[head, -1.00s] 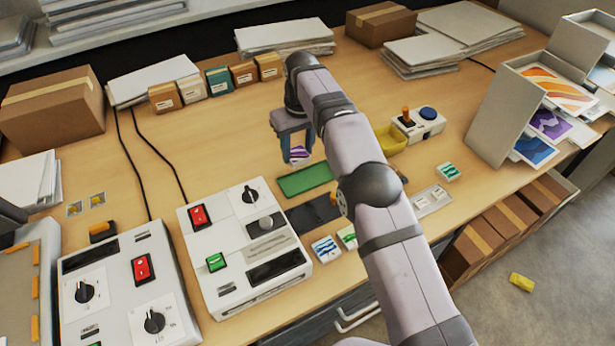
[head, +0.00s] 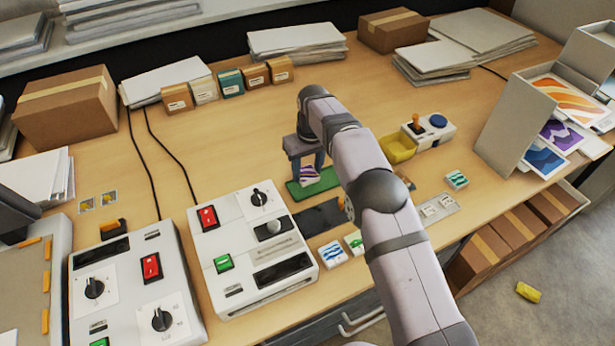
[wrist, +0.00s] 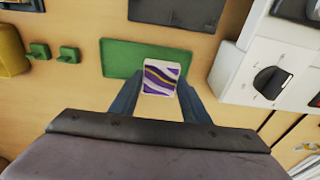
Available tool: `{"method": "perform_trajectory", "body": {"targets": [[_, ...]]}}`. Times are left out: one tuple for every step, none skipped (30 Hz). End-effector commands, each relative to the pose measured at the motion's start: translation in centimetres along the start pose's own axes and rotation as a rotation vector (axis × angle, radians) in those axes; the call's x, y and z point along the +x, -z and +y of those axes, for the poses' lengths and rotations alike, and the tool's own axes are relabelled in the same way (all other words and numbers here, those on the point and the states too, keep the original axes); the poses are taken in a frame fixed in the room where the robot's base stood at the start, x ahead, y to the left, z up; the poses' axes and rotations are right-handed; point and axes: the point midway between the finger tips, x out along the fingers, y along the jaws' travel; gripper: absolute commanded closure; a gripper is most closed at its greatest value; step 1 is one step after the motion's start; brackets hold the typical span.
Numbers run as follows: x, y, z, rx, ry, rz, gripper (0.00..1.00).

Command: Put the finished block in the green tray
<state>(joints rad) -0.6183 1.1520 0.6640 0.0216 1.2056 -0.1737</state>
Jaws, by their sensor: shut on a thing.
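The block (head: 309,174) has a white face with purple and yellow wavy stripes. My gripper (head: 308,168) is shut on it and points down over the green tray (head: 296,192). In the wrist view the block (wrist: 160,78) sits between my two fingertips (wrist: 160,84), overlapping the near edge of the green tray (wrist: 120,58). The tray is a flat green rectangle with nothing else on it. I cannot tell whether the block touches the tray or is just above it.
The white laminator (head: 252,248) stands left of and in front of the tray. A dark plate (head: 320,218) lies just in front of the tray. A yellow bin (head: 398,148) and a joystick box (head: 428,131) are to the right.

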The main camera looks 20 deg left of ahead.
Motion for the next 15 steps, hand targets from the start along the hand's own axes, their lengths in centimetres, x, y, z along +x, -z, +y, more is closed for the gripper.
{"method": "perform_trajectory", "body": {"targets": [[0.2, -0.1, 0.0, 0.0, 0.0, -0.002, 0.8], [0.5, -0.1, 0.0, 0.0, 0.0, -0.003, 0.8], [0.8, -0.2, 0.0, 0.0, 0.001, -0.004, 0.8], [1.2, -0.3, 0.0, 0.0, 0.001, -0.005, 0.8], [1.5, -0.3, 0.0, 0.0, 0.001, -0.005, 0.8], [2.0, -0.3, 0.0, 0.0, 0.001, -0.004, 0.8], [2.3, -0.4, 0.0, 0.0, 0.001, -0.005, 0.8], [2.6, -0.4, 0.0, 0.0, 0.001, -0.004, 0.8], [3.0, -0.4, 0.0, 0.0, 0.0, -0.002, 0.8], [3.2, -0.5, 0.0, 0.0, 0.0, -0.003, 0.8], [3.4, -0.5, 0.0, 0.0, 0.0, -0.002, 0.8], [3.6, -0.5, 0.0, 0.0, 0.0, -0.001, 0.8], [3.7, -0.5, 0.0, 0.0, 0.0, -0.001, 0.8], [3.7, -0.5, 0.0, 0.0, 0.0, 0.0, 0.8], [3.7, -0.5, 0.0, 0.0, 0.0, 0.0, 0.8]]}}
